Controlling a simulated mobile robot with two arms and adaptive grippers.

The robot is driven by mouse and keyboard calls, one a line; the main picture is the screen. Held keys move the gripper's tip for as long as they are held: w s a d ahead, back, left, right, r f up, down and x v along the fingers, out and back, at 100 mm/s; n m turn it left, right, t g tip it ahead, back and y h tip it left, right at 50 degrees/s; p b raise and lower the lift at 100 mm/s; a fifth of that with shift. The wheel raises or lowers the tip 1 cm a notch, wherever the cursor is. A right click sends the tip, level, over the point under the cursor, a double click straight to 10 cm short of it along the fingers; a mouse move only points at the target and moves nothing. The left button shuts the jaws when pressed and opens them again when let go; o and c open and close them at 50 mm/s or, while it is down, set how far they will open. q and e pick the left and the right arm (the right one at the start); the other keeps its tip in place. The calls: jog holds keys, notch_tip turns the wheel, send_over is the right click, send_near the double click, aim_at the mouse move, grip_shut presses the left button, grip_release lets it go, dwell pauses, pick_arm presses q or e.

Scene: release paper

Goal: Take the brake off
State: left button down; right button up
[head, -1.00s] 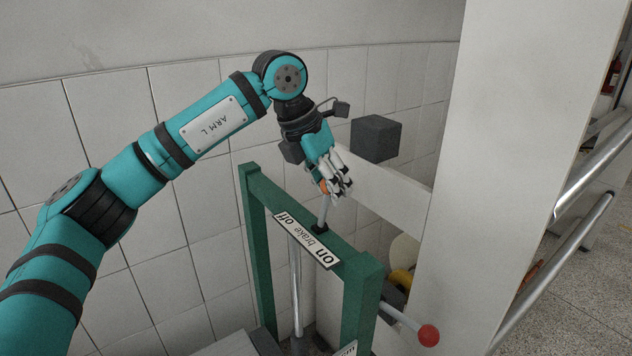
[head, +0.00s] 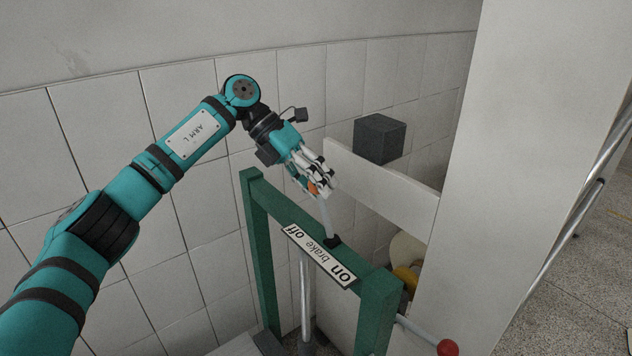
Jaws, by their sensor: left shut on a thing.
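The brake lever (head: 326,217) is a thin grey rod with an orange knob (head: 313,187) on top. It rises from a dark pivot in the top bar of a green frame (head: 262,200). It tilts to the left, toward the "off" end of the sign. The white sign (head: 318,256) on the bar reads "on brake off", with "off" at its left end and "on" at its right. My left gripper (head: 316,184) is shut on the lever's knob, and its fingers partly hide the knob. My right gripper is not in view.
A dark grey cube (head: 380,138) sits on a white board (head: 385,187) behind the lever. A rod with a red ball (head: 447,348) juts from the frame's right side. A white pillar (head: 500,170) stands at right, and a tiled wall (head: 185,200) behind.

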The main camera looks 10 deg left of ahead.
pick_arm(q)
jog(key=shift+w+a+f, duration=0.1)
jog(key=shift+w+a, duration=0.1)
jog(key=shift+a, duration=0.05)
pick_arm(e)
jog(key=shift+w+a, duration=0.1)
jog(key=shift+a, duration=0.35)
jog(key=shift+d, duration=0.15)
pick_arm(q)
jog(key=c, duration=1.4)
grip_release()
jog(key=o, duration=0.5)
jog(key=shift+a, duration=0.1)
jog(key=shift+o, duration=0.2)
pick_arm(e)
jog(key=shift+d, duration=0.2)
